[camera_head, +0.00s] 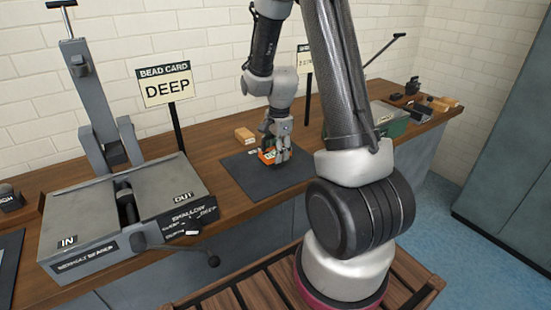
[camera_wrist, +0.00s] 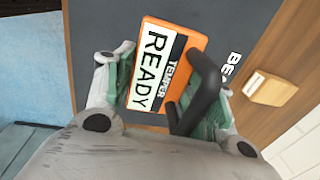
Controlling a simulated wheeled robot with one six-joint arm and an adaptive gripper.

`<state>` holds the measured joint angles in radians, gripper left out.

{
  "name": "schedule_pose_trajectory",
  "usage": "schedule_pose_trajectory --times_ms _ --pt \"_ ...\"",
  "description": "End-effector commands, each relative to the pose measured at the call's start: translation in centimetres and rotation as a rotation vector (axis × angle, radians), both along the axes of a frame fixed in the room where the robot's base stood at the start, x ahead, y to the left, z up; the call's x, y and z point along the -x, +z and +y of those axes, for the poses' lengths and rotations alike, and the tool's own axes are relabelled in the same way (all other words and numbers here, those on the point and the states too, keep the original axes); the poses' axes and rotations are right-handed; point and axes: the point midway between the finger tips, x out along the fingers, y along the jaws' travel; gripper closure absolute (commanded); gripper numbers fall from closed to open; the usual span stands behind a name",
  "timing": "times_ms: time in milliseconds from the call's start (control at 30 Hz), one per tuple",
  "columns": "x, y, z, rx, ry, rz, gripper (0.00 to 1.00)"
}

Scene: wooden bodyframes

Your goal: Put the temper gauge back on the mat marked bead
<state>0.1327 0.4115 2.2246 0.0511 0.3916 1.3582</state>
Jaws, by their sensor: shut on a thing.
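The temper gauge (camera_head: 266,156) is an orange block with a white and black label reading "TEMPER READY" and a black handle. In the wrist view the gauge (camera_wrist: 165,65) lies between the green-padded fingers of my gripper (camera_wrist: 168,88), which is shut on it. The head view shows my gripper (camera_head: 276,153) pointing down over the dark mat (camera_head: 243,178), low on the bench. The mat (camera_wrist: 95,30) fills much of the wrist view and has white lettering starting "BE", partly cut off. I cannot tell whether the gauge touches the mat.
A small wooden block (camera_head: 244,134) lies just behind the mat. A grey bead machine (camera_head: 90,215) with lever stands left, below a "BEAD CARD DEEP" sign (camera_head: 166,86). A green device (camera_head: 393,122) and small items stand right. The mat's front is clear.

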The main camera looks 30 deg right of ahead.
Motion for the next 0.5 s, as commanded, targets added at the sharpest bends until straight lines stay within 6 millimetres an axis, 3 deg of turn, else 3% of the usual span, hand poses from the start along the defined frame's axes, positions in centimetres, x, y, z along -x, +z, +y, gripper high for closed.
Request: schedule_pose_trajectory --times_ms 200,500 --pt "0.1 -3.0 0.0 0.0 0.001 0.003 0.92" --pt "0.0 -3.2 0.0 0.0 0.001 0.0 0.92"
